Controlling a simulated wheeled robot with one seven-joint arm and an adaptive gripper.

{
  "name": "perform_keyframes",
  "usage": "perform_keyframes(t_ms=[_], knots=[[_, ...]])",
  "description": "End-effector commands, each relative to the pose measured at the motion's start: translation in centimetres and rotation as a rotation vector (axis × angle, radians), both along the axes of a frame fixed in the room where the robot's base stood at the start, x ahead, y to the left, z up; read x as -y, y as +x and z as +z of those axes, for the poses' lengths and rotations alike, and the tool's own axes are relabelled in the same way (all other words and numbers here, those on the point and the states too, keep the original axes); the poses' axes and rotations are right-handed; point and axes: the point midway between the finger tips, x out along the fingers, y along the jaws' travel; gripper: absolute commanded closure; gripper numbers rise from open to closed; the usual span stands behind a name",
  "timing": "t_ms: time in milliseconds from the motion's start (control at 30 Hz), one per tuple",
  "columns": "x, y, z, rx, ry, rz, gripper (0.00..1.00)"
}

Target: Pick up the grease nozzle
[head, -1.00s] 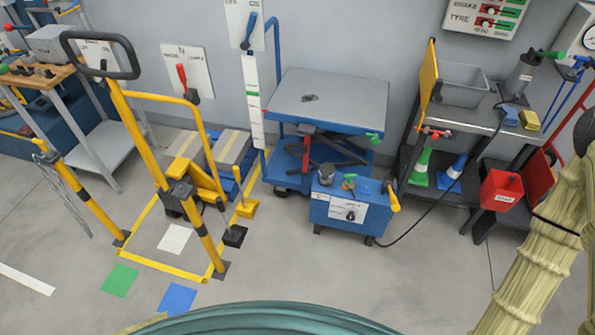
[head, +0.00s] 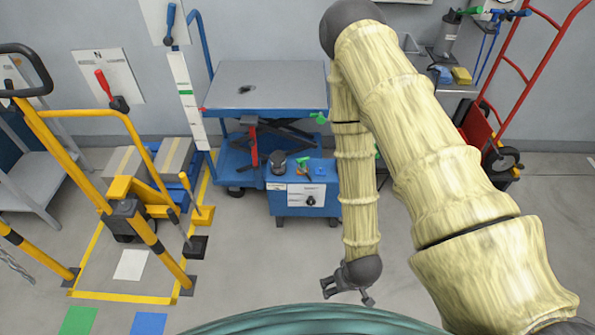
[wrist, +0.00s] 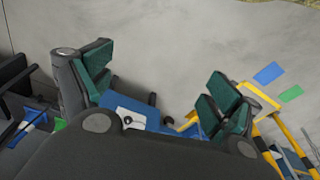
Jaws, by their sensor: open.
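I cannot make out the grease nozzle for certain in the current views. A blue floor cabinet (head: 318,212) with a white label panel stands before the lift table. A dark round pot (head: 278,163) and a small green-handled part (head: 303,162) are on its top. Its right end, where a yellow handle and black hose showed earlier, is hidden behind my arm. My gripper (head: 347,297) hangs over the floor, in front of the cabinet in the picture. In the wrist view, its green-padded fingers (wrist: 158,88) are spread and empty, with the cabinet (wrist: 140,112) beyond them.
A blue lift table (head: 285,88) stands behind the cabinet. A yellow post frame (head: 155,235) and pallet jack are at the left. A red hand truck (head: 510,70) and a grey canister (head: 447,38) are at the back right. The floor right of my arm is clear.

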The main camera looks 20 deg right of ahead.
Motion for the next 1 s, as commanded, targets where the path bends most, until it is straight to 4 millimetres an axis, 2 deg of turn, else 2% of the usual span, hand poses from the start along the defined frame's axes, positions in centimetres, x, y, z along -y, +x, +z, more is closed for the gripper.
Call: perform_keyframes(t_ms=[33,400,700,1000], knots=[[0.0,1.5,-2.2,0.032,0.0,0.001,0.09],[0.6,11.2,-7.3,0.261,-0.003,0.006,0.09],[1.1,18.7,-10.2,0.444,-0.005,0.008,0.09],[1.7,25.7,-11.9,0.629,-0.009,0.013,0.09]])
